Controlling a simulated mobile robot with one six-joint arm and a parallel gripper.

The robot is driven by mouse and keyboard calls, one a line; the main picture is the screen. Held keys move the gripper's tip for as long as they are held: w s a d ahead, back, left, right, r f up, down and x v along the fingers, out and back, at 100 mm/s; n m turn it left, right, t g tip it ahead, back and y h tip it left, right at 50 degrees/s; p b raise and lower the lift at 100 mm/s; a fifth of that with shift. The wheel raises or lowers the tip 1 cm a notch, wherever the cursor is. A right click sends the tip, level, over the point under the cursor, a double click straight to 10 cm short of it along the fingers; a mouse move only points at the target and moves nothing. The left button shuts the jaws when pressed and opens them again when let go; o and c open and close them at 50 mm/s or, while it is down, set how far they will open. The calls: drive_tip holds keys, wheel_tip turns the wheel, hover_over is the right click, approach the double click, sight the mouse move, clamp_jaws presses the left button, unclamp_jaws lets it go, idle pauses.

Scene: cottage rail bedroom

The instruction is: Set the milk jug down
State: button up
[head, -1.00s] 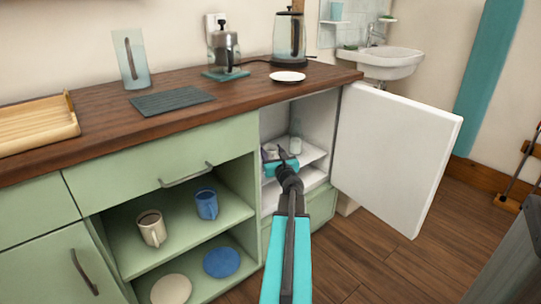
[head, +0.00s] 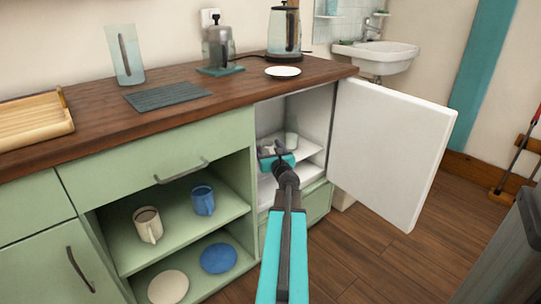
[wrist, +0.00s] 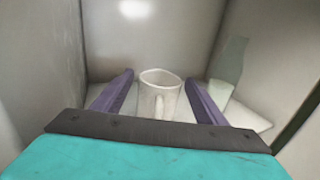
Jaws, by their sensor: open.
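The milk jug (wrist: 159,98) is a small white jug with its handle facing the wrist camera. It stands upright on a white shelf inside the open fridge compartment. My gripper (wrist: 158,80) is open, with one purple finger on each side of the jug and a visible gap on both sides. In the head view my gripper (head: 275,153) reaches into the compartment just above the shelf front. The jug is not clearly distinguishable there.
A pale translucent bottle (wrist: 228,72) stands right of the jug, near the compartment's right wall. The white fridge door (head: 390,150) is swung open to the right. Green cupboard shelves (head: 185,230) with mugs and plates are to the left. The wooden counter (head: 225,85) is above.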

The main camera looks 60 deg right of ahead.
drive_tip(key=shift+p+v, duration=0.8)
drive_tip(key=shift+v, duration=2.4)
drive_tip(key=p+v, duration=0.1)
drive_tip(key=p, duration=0.2)
drive_tip(key=p+v, duration=0.2)
drive_tip(key=p, duration=0.1)
drive_tip(key=shift+r+p, duration=0.2)
drive_tip(key=shift+p, duration=0.2)
drive_tip(key=p+v, duration=0.1)
drive_tip(key=p, duration=0.4)
drive_tip(key=shift+s+a, duration=0.2)
drive_tip(key=shift+a, duration=0.05)
drive_tip(key=shift+s+a+p, duration=0.2)
drive_tip(key=shift+s+p, duration=0.05)
drive_tip(key=shift+p, duration=0.75)
drive_tip(key=shift+s+a+f, duration=0.1)
drive_tip(key=shift+s+f, duration=0.05)
drive_tip(key=shift+s, duration=0.1)
